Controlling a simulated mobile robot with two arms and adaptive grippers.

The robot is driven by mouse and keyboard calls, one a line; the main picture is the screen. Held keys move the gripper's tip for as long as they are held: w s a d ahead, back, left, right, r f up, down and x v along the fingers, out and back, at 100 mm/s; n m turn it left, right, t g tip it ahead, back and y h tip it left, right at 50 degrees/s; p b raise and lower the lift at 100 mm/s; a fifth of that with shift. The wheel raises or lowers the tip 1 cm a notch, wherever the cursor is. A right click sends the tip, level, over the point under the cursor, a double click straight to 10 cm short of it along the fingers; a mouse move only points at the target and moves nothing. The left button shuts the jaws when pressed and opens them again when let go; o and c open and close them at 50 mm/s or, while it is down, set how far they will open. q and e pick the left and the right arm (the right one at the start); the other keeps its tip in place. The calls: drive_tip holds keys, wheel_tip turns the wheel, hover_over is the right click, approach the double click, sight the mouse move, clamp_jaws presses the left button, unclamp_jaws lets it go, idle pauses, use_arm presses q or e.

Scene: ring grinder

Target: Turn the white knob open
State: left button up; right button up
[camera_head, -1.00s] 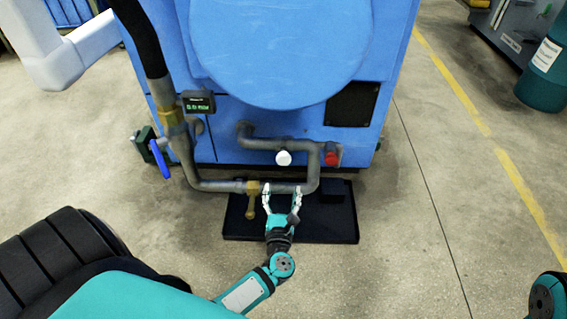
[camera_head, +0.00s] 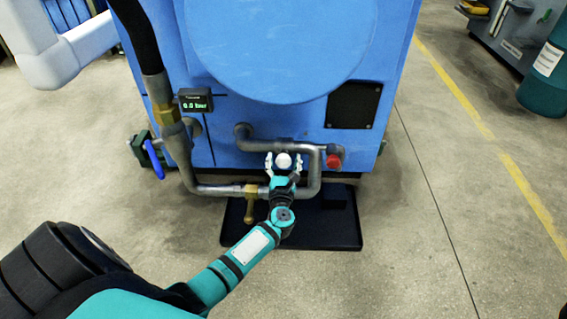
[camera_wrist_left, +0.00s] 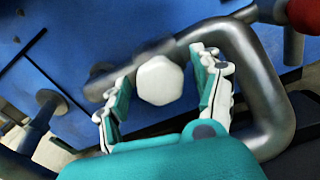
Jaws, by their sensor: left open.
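The white knob (camera_head: 283,160) sits on the grey pipe at the front of the blue machine. My left gripper (camera_head: 284,164) is open, with one finger on each side of the knob in the head view. In the left wrist view the faceted white knob (camera_wrist_left: 160,80) shows between the two spread fingers of the left gripper (camera_wrist_left: 160,95). A gap shows on both sides, so the fingers do not appear to touch it. My right gripper is not in view.
A red knob (camera_head: 333,161) is to the right on the same pipework. A brass valve (camera_head: 250,203) is below left, and a blue-handled valve (camera_head: 154,160) is farther left. A gauge display (camera_head: 195,101) hangs above. A black tray (camera_head: 340,232) lies below on the floor.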

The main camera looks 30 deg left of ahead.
use_arm(q)
drive_tip(key=shift+c, duration=0.3)
drive_tip(key=c, duration=1.1)
drive_tip(key=shift+c, duration=0.2)
